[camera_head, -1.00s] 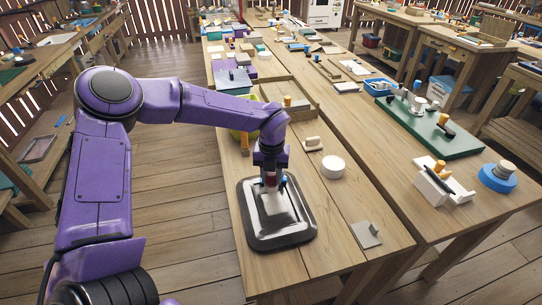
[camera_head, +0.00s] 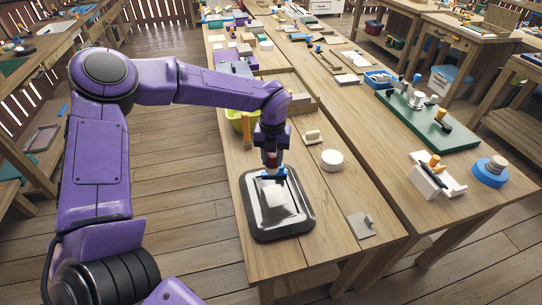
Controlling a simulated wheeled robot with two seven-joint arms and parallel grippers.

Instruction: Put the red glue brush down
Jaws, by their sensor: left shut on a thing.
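My left gripper (camera_head: 273,175) points down over the black tray (camera_head: 250,222) on the near end of the wooden table. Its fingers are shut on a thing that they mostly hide. A small red patch (camera_head: 270,160) shows between the fingers; I take it for the red glue brush, but its shape cannot be made out. A pale block-like thing or patch (camera_head: 274,197) shows on the tray just below the fingertips. Whether the held thing touches the tray cannot be told. My right gripper is not in view.
A white round piece (camera_head: 332,160) and a small grey plate (camera_head: 362,225) lie right of the tray. A yellow-green bowl (camera_head: 236,120) and a wooden box (camera_head: 300,104) stand behind. The right table holds a green board (camera_head: 440,125). Bare wood lies in front of the tray.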

